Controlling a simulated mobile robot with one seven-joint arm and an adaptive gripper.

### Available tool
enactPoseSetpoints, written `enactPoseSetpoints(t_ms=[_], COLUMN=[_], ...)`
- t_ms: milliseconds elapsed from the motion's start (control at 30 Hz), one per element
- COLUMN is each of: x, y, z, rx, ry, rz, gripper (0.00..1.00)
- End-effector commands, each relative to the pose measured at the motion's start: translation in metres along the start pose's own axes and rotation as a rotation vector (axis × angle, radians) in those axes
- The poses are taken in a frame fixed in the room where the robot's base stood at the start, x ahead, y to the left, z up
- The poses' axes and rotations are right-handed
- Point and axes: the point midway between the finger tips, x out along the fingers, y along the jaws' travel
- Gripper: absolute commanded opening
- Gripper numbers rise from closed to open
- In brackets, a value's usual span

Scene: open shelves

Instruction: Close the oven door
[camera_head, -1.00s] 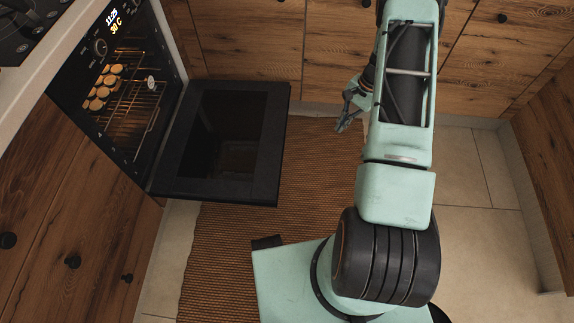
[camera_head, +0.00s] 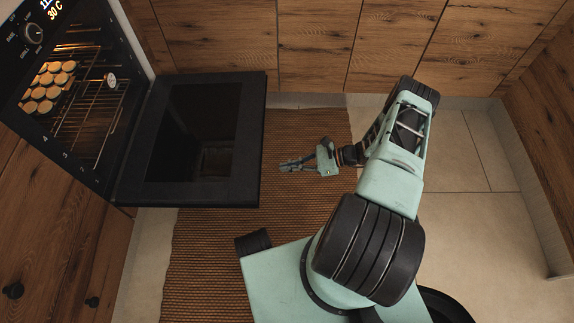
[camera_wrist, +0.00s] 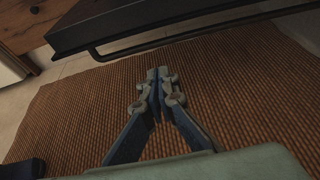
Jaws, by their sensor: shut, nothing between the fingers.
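The oven (camera_head: 62,62) stands at the left in the head view, lit inside. Its black door (camera_head: 196,140) is folded down, open, and reaches out over the rug. In the wrist view the door's edge (camera_wrist: 180,20) crosses the top, with a dark bar-shaped handle (camera_wrist: 140,47) below it. My gripper (camera_head: 284,167) is shut and empty, low over the rug, to the right of the door's outer edge and apart from it. In the wrist view its fingertips (camera_wrist: 158,73) are together and point toward the door.
A brown woven rug (camera_head: 215,265) covers the floor under the door and gripper. Wooden cabinets (camera_head: 330,45) line the back. A tray of round baked items (camera_head: 48,88) and a wire rack (camera_head: 92,115) are inside the oven. Tiled floor (camera_head: 465,220) at the right is free.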

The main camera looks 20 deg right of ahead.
Motion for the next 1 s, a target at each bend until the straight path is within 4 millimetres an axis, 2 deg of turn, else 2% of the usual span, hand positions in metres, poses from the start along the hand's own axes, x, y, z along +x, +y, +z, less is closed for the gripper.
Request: enactPoseSetpoints(t_ms=[33, 300, 433, 600, 1000], x=[0.013, 0.073, 0.065, 0.06, 0.058], y=[0.001, 0.002, 0.0, 0.0, 0.001], z=[-0.002, -0.003, 0.017, 0.03, 0.037], rx=[0.0, -0.002, -0.004, -0.002, -0.002], ry=[-0.002, 0.0, 0.003, 0.003, 0.003], rz=[0.005, 0.005, 0.002, 0.002, 0.002], gripper=[0.0, 0.0, 0.0, 0.0, 0.0])
